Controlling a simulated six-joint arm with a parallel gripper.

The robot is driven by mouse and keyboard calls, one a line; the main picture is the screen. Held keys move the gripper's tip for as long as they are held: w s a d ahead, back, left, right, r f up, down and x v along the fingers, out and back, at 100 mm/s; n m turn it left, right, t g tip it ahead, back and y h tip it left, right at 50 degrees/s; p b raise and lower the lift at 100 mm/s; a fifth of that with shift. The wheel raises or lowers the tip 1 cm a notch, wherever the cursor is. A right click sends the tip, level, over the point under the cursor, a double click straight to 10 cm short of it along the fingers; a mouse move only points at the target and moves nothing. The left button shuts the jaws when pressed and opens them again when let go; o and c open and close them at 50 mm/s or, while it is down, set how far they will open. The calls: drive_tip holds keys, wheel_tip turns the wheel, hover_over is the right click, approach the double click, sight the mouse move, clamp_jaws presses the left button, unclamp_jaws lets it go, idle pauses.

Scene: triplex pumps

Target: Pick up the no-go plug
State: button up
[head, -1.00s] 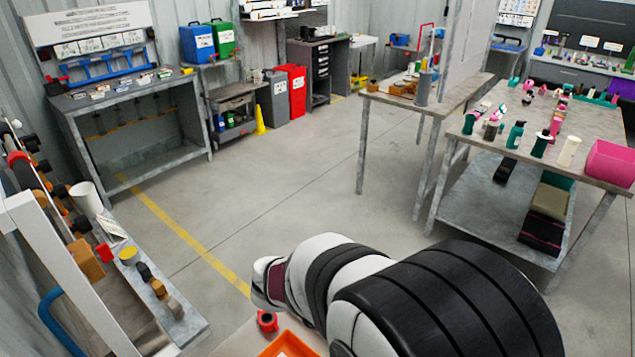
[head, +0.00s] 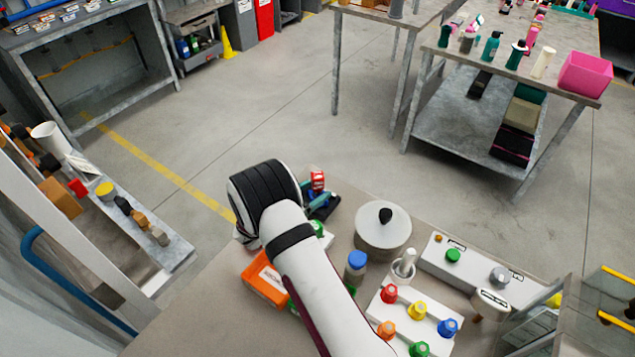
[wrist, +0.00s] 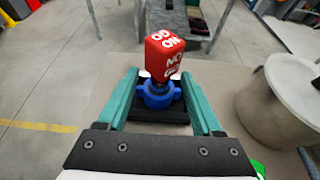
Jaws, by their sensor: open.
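The no-go plug (wrist: 164,54) has a red block head with white "NO GO" lettering and stands upright in the wrist view. Below the head is a blue ringed part (wrist: 158,95) over a dark base; whether the ring belongs to the plug or its holder I cannot tell. My gripper (wrist: 158,76) is open, its teal fingers on either side of the blue part, with gaps visible. In the head view the red head (head: 318,179) shows just beyond my wrist, near the bench's far edge; my gripper (head: 322,203) is partly hidden there.
A grey round lidded pot (head: 382,238) stands right of the plug. An orange bin (head: 265,281) lies nearer, left of my arm. A blue-capped bottle (head: 356,270) and a white block with coloured knobs (head: 415,325) stand right of my arm. Bare bench (head: 200,320) shows at left.

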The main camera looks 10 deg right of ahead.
sight(312, 181)
drive_tip(key=shift+x, duration=1.05)
clamp_jaws()
wheel_tip(312, 181, up, 4)
drive_tip(key=shift+r, duration=0.1)
drive_tip(key=s+d+r, duration=0.6)
drive_tip(key=d+r, duration=0.1)
drive_tip(key=d, duration=0.3)
drive_tip(key=s+a+r+n+t+y, duration=0.1)
drive_tip(key=s+a+r+n+y, duration=0.1)
drive_tip(key=r, duration=0.7)
drive_tip(key=s+a+r+n+t+y, duration=0.1)
drive_tip(key=s+a+r, duration=0.2)
drive_tip(key=a+r, duration=0.2)
drive_tip(key=s+a+r+n+t+y, duration=0.1)
drive_tip(key=s+a+r+n+y, duration=0.1)
drive_tip(key=r, duration=1)
drive_tip(key=shift+s+a+r+n+y, duration=0.3)
drive_tip(key=shift+s+a, duration=0.55)
drive_tip(key=shift+a, duration=0.05)
